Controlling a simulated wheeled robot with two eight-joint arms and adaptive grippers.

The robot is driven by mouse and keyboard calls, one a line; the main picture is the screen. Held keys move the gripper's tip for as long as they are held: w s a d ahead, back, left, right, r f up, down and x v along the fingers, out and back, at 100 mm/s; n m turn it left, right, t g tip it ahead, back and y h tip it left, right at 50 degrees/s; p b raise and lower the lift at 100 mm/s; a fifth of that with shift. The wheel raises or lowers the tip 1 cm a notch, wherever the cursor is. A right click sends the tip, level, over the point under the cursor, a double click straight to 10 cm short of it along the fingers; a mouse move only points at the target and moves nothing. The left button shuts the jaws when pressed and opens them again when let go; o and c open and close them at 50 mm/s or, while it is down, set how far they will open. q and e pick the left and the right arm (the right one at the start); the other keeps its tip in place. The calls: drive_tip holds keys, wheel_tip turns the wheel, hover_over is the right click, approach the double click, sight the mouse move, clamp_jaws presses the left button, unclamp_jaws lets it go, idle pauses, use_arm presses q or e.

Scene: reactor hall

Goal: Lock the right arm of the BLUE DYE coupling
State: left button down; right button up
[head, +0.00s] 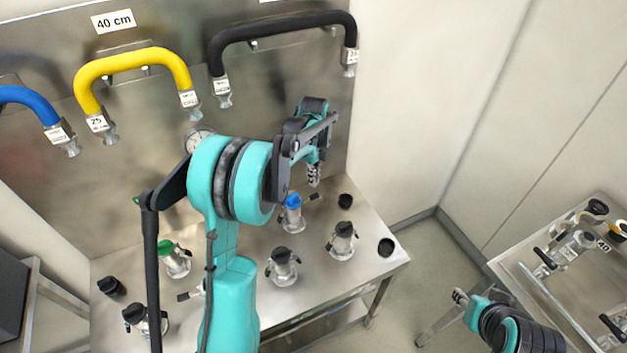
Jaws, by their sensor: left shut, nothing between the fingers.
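The blue-topped coupling (291,216) stands upright on the steel bench, just right of my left forearm. One short arm with a black end (311,197) sticks out from its right side. Its left side is partly behind my arm, so I cannot see an arm there. I cannot read a BLUE DYE label. My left gripper (313,177) points down just above that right arm, shut and empty; I cannot tell whether it touches. My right gripper (460,296) is low at the right, off the bench, too small to judge.
The steel bench (376,272) also bears a green-topped coupling (174,260), several black-topped couplings (342,241) and loose black caps (386,247). Blue, yellow (132,60) and black (283,30) hoses hang on the back panel. A second table (545,290) with fittings stands right.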

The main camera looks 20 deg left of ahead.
sight(314, 196)
use_arm(q)
drive_tip(key=shift+f+b, duration=2.95)
drive_tip(key=shift+f, duration=1.6)
drive_tip(key=shift+s+a+f+b, duration=0.15)
drive_tip(key=shift+f+b, duration=0.3)
drive_tip(key=shift+f, duration=0.1)
drive_tip(key=shift+s+a+f+b, duration=0.1)
drive_tip(key=shift+f+b, duration=0.3)
drive_tip(key=shift+f, duration=0.1)
drive_tip(key=shift+r, duration=0.1)
drive_tip(key=shift+w+d+r+p, duration=0.4)
drive_tip(key=shift+w+r+p, duration=0.05)
drive_tip(key=shift+r+p, duration=0.05)
wheel_tip(314, 196, up, 6)
drive_tip(key=p, duration=0.4)
drive_tip(key=shift+r, duration=0.1)
